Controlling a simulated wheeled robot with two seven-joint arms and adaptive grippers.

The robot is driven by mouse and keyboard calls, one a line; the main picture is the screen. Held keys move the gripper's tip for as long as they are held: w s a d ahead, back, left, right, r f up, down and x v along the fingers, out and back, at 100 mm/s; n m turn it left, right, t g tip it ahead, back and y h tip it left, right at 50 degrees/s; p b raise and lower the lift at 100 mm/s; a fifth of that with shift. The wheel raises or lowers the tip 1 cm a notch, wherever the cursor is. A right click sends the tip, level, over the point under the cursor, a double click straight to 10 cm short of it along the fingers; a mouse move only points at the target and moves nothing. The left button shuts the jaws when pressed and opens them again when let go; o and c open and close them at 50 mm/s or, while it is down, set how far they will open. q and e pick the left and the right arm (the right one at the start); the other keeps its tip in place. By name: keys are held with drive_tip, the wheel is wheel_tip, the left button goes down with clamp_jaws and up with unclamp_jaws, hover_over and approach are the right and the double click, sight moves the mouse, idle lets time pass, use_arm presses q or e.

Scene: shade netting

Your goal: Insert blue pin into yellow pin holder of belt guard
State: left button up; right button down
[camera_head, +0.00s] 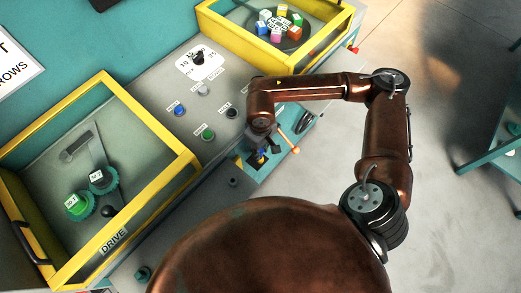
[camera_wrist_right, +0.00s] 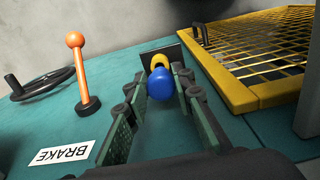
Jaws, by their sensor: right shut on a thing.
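My right gripper (camera_head: 268,145) points down at the teal front panel in the head view. In the right wrist view its fingers (camera_wrist_right: 162,80) are shut on the blue pin (camera_wrist_right: 161,86), whose round blue end faces the camera. The yellow pin holder (camera_wrist_right: 158,61) shows just beyond the pin, in front of a dark plate. The pin overlaps the holder in this view, so I cannot tell whether its tip is inside. A small blue patch of the pin (camera_head: 261,152) shows below the gripper in the head view. My left gripper is out of view.
A yellow-framed mesh guard (camera_wrist_right: 257,95) stands close on the right in the wrist view. An orange-knobbed lever (camera_wrist_right: 80,70), a black handwheel (camera_wrist_right: 40,84) and a BRAKE label (camera_wrist_right: 62,155) are on the left. Yellow-framed boxes (camera_head: 150,120) sit on the console.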

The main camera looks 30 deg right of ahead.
use_arm(q)
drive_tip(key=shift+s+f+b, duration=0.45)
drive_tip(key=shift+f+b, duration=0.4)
drive_tip(key=shift+b, duration=0.05)
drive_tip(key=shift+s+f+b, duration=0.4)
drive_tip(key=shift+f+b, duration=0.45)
drive_tip(key=shift+b, duration=0.05)
idle(3.1)
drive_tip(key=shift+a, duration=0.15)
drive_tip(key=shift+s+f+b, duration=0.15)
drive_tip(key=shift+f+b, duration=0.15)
idle(0.8)
